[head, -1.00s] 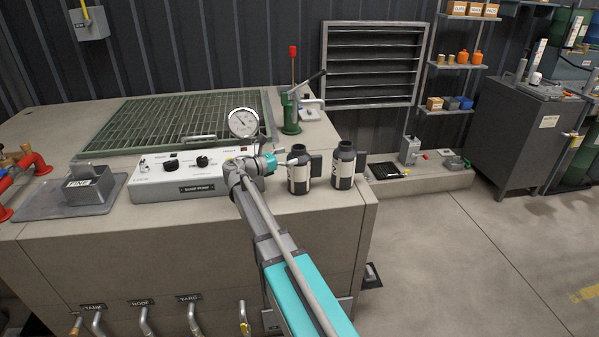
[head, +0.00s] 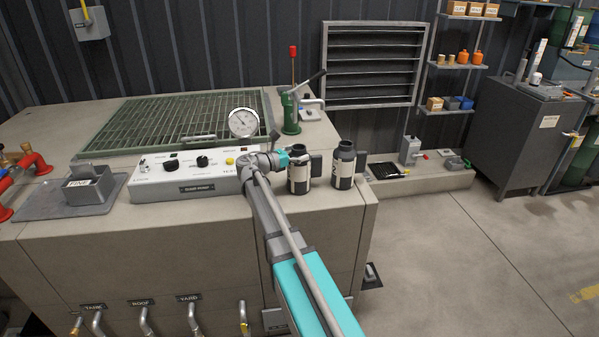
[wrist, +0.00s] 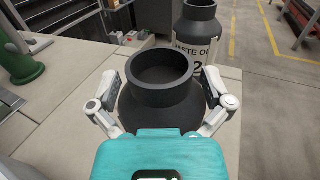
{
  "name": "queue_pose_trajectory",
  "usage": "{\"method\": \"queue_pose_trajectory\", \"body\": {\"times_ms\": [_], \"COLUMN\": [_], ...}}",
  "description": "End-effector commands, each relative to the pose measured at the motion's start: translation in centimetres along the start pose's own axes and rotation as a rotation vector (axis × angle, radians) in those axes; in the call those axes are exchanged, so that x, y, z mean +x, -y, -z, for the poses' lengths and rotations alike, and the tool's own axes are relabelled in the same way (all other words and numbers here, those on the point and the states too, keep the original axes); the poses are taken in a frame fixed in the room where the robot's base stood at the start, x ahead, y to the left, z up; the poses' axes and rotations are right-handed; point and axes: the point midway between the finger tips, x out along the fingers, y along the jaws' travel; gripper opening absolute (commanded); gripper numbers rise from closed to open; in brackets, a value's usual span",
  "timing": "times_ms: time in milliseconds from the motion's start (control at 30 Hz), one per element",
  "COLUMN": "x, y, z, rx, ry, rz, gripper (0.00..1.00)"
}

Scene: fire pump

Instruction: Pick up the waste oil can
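Two dark cans with pale labels and black necks stand upright near the right front edge of the bench, the left can (head: 299,178) and the right can (head: 345,166). In the wrist view the farther can (wrist: 199,45) has a label partly reading "ASTE O" and "2". The nearer can (wrist: 160,75) fills the middle of that view; its label is hidden there. My gripper (wrist: 160,74) is open, with one finger on each side of the nearer can. I cannot tell whether the fingers touch it. In the head view my gripper (head: 301,160) is at the left can's upper part.
A pump panel (head: 185,180) lies just left of my gripper. A green hand pump (head: 290,115) with a red-tipped lever and a round gauge (head: 243,122) stand behind. The bench top (head: 330,205) is bare in front of the cans.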

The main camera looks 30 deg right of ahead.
Motion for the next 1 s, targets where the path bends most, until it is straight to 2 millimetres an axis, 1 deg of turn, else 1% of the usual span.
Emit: {"method": "queue_pose_trajectory", "body": {"times_ms": [33,67,100,167,200,367,500,533,833,1000], "x": [-0.01,-0.01,-0.01,-0.01,-0.01,-0.01,-0.01,-0.01,-0.02,-0.03], "y": [0.00,0.00,0.00,0.00,0.00,-0.01,-0.01,-0.01,-0.01,-0.01], "z": [0.00,0.00,0.00,0.00,0.00,0.00,0.00,-0.03,-0.13,-0.61], "rx": [0.000,0.000,0.000,0.000,0.000,0.000,0.000,0.000,0.000,0.000], "ry": [0.000,0.000,0.000,0.000,0.000,0.000,0.000,0.001,0.001,0.001], "rz": [0.000,0.000,0.000,0.000,0.000,0.000,0.000,0.000,0.000,0.000], "gripper": [0.93,0.87,0.80,0.68,0.61,0.31,0.05,0.04,0.04,0.04]}}
